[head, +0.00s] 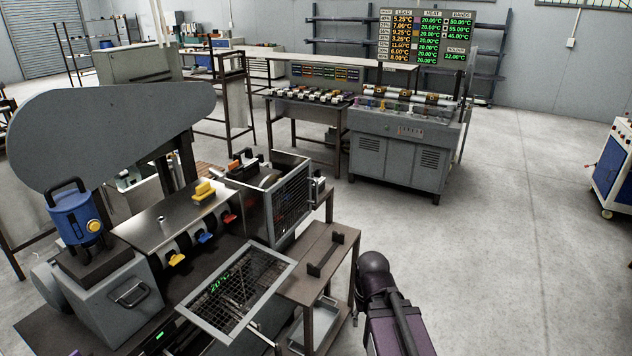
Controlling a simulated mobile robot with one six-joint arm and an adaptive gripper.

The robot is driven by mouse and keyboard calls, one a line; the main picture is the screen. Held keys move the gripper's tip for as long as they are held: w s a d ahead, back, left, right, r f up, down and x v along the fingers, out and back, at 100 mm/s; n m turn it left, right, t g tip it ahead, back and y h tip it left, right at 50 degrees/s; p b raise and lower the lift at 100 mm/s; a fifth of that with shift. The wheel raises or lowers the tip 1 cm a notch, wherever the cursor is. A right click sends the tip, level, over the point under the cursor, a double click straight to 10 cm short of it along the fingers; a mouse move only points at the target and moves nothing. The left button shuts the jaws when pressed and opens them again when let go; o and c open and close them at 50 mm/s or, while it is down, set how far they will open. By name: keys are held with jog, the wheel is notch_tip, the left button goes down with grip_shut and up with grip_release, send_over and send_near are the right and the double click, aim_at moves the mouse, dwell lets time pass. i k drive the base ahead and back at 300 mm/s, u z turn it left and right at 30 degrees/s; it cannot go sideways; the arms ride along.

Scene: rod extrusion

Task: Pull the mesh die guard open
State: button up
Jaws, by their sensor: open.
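An upright mesh guard (293,204) in a grey frame stands at the right end of the extruder, with a small handle or latch (317,190) at its right edge. It looks closed across the front of that end, though I cannot be sure. A second framed mesh panel (236,302) lies tilted at the front of the machine, with a green temperature reading showing on or through it. I cannot tell for certain which one is the die guard. My arm shows at the bottom centre, right of the machine, apart from both panels. My gripper is not in the picture.
A brown stand (318,262) with a dark handled piece on top is between the machine and my arm. A blue hopper (74,215) and yellow, blue and red levers are on the extruder. A grey console (402,150) stands behind. The floor (500,260) to the right is clear.

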aim_at(274, 245)
jog(key=u, duration=0.2)
jog(key=i, duration=1)
jog(key=u, duration=0.45)
